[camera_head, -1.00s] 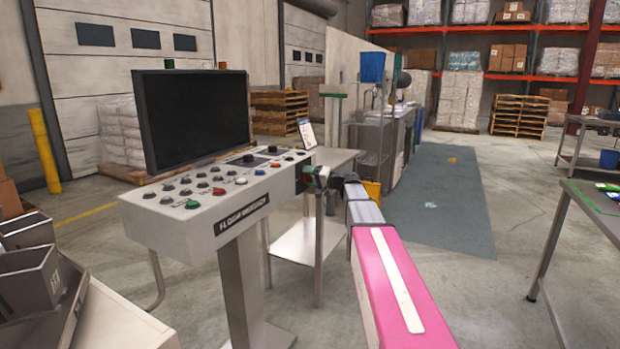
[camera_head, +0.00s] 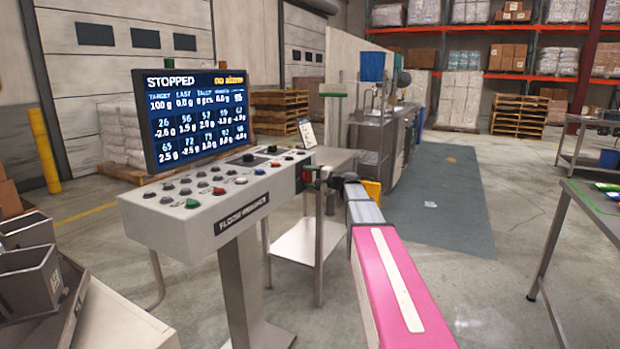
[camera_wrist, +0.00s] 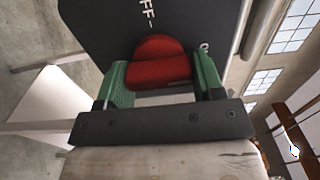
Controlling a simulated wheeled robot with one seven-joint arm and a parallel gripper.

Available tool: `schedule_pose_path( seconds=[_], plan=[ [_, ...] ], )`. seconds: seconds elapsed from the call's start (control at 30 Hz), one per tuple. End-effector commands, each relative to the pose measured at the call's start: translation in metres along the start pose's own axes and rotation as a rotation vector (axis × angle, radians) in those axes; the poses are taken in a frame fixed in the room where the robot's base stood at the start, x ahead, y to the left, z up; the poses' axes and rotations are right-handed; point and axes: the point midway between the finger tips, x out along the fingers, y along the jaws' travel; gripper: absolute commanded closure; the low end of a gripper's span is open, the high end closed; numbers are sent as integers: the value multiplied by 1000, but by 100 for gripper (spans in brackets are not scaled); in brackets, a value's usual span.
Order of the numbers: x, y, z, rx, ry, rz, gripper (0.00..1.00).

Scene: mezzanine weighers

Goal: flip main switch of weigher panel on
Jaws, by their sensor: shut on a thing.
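The weigher panel (camera_head: 165,228) is a pale console on a post, with several coloured buttons on its sloped top. Its screen (camera_head: 195,112) is lit and reads "STOPPED" with rows of figures. In the wrist view, the red main switch (camera_wrist: 160,62) sits on a dark plate (camera_wrist: 100,22) with white lettering ending in "FF". My gripper (camera_wrist: 160,84) has its green fingers on either side of the red knob and is shut on it. In the head view, my gripper (camera_head: 316,175) is at the console's right end, where the switch is mostly hidden.
A small metal table (camera_head: 305,240) stands just behind and right of the console. Grey bins (camera_head: 30,275) are at the lower left. A metal-legged table (camera_head: 590,215) stands at the right. The floor between is largely clear.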

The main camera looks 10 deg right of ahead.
Motion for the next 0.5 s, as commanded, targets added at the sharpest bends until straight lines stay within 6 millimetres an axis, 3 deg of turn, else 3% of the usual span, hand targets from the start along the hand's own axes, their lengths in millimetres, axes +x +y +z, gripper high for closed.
schedule_pose_path(
  seconds=[0.43,0.47,0.5],
  plan=[
    [0,1,0,15,0,1,62],
    [0,1,0,15,0,1,32],
    [0,1,0,15,0,1,19]
  ],
)
